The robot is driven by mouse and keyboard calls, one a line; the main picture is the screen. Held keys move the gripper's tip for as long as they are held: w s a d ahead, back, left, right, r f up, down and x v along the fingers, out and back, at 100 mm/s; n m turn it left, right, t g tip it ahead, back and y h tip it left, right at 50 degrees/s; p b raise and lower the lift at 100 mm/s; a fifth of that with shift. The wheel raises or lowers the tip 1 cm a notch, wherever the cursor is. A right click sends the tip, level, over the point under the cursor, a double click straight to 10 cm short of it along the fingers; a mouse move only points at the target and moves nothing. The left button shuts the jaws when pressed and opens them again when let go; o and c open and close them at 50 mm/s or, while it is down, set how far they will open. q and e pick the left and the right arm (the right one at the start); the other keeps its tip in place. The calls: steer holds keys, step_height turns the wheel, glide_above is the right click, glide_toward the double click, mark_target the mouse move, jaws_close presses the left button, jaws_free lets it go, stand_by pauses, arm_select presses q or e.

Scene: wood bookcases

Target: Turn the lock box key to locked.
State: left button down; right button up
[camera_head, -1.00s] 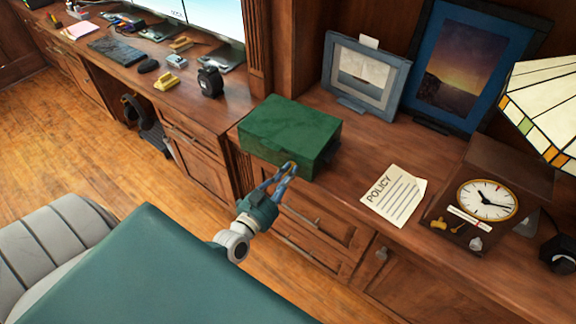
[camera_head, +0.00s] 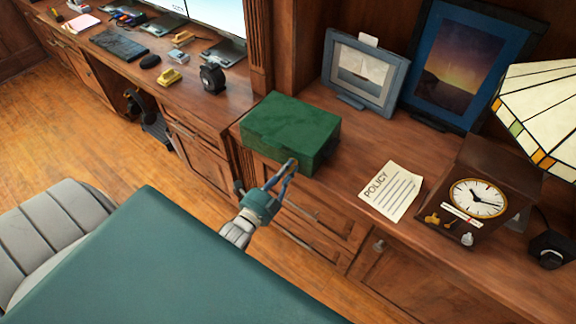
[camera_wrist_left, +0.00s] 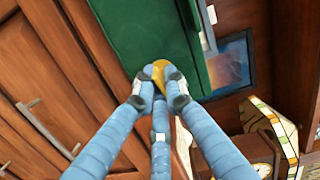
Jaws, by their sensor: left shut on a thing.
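The green lock box (camera_head: 291,127) sits on the wood counter near its front edge, its lid closed. My left gripper (camera_head: 289,167) is at the box's front face, near its lower right part. In the left wrist view its blue fingers (camera_wrist_left: 161,88) are shut on a yellow key (camera_wrist_left: 157,70), right against the green box (camera_wrist_left: 150,35). The fingers cover most of the key, so how far it is turned cannot be told. In the head view the key is hidden. My right gripper is not in view.
A policy sheet (camera_head: 390,191) lies right of the box, with a clock (camera_head: 477,200) beyond it. Picture frames (camera_head: 368,72) stand behind. Drawers (camera_head: 312,226) lie below the counter edge.

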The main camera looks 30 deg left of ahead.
arm_select(q)
steer(key=shift+d+f+m, duration=0.1)
steer(key=shift+f+m, duration=0.05)
steer(key=shift+m, duration=0.75)
steer(key=c, duration=1.8)
jaws_free()
steer(key=s, duration=1.2)
steer(key=shift+d, duration=0.15)
